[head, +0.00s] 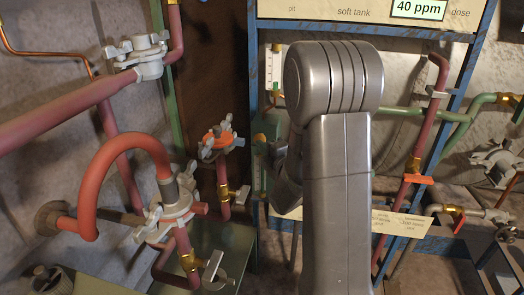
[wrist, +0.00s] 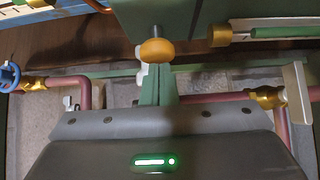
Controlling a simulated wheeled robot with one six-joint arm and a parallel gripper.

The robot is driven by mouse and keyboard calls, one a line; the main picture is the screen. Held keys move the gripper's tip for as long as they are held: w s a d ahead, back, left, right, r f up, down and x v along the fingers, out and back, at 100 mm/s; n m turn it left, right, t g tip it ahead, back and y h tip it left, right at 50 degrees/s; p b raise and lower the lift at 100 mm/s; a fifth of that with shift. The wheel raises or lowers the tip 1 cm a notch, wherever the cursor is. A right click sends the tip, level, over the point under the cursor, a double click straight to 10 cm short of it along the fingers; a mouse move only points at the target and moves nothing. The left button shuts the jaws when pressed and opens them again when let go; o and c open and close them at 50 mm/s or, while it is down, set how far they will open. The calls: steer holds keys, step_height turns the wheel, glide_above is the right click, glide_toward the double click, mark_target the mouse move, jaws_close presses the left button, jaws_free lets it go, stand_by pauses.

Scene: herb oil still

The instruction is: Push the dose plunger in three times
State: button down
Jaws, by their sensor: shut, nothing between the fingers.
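The dose plunger appears to be the round orange-yellow knob (wrist: 157,51) on a short grey stem in the wrist view, at the top middle. The stem runs to a dark green housing (wrist: 185,18). My gripper (wrist: 158,68) is shut and empty, its narrow fingers pointing up at the knob from below. The fingertips look very close to the knob; I cannot tell whether they touch. In the head view, a small yellow knob (head: 259,138), perhaps the same one, shows just left of my arm, which hides my fingertips there.
A sign board (head: 365,10) with a "40 ppm" display (head: 418,9) tops a blue frame (head: 474,62). Red pipes, clamps and an orange-handled valve (head: 417,179) stand right of my arm. A curved orange hose (head: 110,165) and clamped pipes fill the left.

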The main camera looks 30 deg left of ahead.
stand_by(0.3)
steer(key=shift+w+a+r+b, duration=0.1)
steer(key=shift+w+a+b, duration=0.05)
steer(key=shift+w+b, duration=0.4)
steer(key=shift+w+a+b, duration=0.15)
steer(key=shift+w+b, duration=0.3)
steer(key=shift+b, duration=0.2)
